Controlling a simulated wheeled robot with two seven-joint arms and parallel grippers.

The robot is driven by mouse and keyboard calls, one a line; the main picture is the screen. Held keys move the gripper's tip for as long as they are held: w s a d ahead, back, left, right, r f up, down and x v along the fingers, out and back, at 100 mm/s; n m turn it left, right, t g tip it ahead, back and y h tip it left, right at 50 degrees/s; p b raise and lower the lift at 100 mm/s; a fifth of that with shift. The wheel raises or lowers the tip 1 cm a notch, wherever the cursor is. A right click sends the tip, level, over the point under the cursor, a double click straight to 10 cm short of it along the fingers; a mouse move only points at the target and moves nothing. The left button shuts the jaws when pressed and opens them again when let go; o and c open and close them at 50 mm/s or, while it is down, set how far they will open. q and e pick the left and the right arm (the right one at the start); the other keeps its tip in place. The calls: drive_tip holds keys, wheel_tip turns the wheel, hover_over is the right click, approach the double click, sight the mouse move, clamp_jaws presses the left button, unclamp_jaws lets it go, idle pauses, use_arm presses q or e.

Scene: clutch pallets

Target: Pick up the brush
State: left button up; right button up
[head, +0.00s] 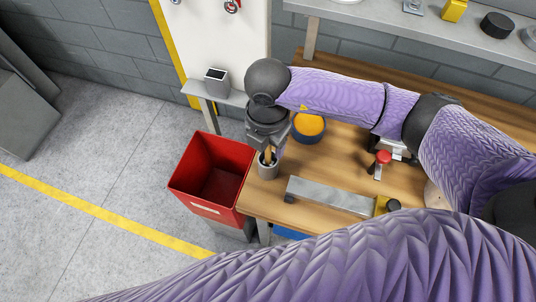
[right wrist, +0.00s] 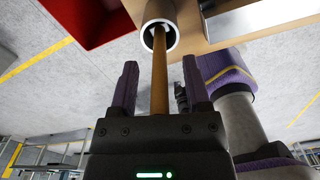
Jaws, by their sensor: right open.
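The brush shows in the right wrist view as a long brown wooden handle (right wrist: 159,75) rising out of a round grey cup (right wrist: 176,40). Its bristle end is hidden in the cup. In the head view the cup (head: 268,171) stands at the left front corner of the wooden table, with a bit of the brush (head: 268,156) above its rim. My right gripper (head: 270,150) is just above the cup, pointing down. In the right wrist view its two fingers (right wrist: 160,68) are apart, with the handle between them and gaps on both sides. My left gripper is not in view.
A red bin (head: 211,176) stands left of the wooden table (head: 330,160). A blue bowl with orange contents (head: 309,127) is behind the cup. A grey metal bar (head: 330,196) lies to the right, and a red-topped part (head: 382,160) stands beyond it.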

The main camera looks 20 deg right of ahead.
clamp_jaws()
idle(0.3)
wheel_tip(320, 180, up, 10)
drive_tip(key=shift+r+p, duration=0.1)
drive_tip(key=shift+p, duration=0.55)
drive_tip(key=c, duration=0.8)
unclamp_jaws()
clamp_jaws()
